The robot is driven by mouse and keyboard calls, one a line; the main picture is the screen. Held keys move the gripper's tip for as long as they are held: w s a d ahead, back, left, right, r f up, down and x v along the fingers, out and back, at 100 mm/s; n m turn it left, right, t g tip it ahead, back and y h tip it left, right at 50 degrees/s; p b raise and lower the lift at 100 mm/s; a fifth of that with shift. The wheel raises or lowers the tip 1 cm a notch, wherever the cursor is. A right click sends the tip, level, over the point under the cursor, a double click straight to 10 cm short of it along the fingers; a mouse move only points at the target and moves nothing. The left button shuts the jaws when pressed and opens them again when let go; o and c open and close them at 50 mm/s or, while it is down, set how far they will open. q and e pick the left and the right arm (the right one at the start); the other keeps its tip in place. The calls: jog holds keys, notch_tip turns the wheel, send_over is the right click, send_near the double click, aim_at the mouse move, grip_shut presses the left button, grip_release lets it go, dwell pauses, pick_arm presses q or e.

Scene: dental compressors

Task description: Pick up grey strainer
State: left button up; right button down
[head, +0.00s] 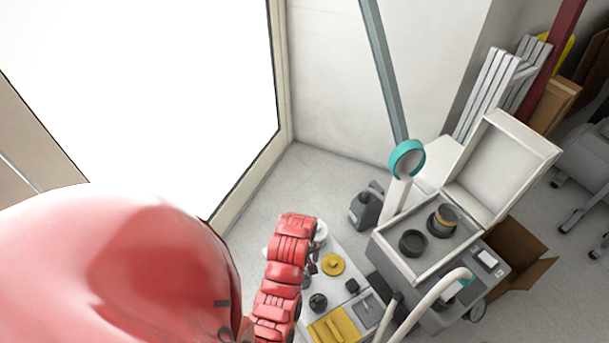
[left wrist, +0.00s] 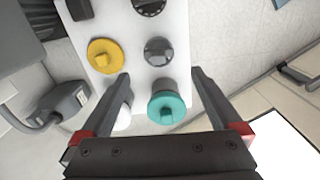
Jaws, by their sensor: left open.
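A round dark grey piece with a raised knob, which I take for the grey strainer (left wrist: 157,51), sits on the white table in the left wrist view. In the head view I cannot make it out; my red arm seems to cover its place. My left gripper (left wrist: 161,80) is open and empty, its two fingers spread just short of the grey piece, which lies ahead of the gap between the tips. A teal round piece with a knob (left wrist: 167,107) lies between the fingers in the picture, nearer the palm. My right gripper is not in view.
On the white table (head: 345,246) are a yellow disc (head: 332,264), a black round piece (head: 318,302), a yellow tray (head: 334,326) and a white round piece (head: 320,230). An open white case (head: 465,252) with dark cups stands to the right. A dark grey canister (head: 365,209) stands behind.

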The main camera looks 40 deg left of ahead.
pick_arm(q)
notch_tip(320, 180, down, 6)
jog(key=shift+s+a+r+b, duration=0.1)
jog(key=shift+s+r+b, duration=0.1)
jog(key=shift+b, duration=0.15)
jog(key=shift+w+f, duration=0.15)
jog(key=shift+f, duration=0.4)
jog(key=f, duration=0.2)
jog(key=f+b, duration=0.1)
jog(key=f, duration=0.1)
jog(key=shift+w+f, duration=0.2)
jog(key=shift+f, duration=0.15)
jog(key=shift+c, duration=0.3)
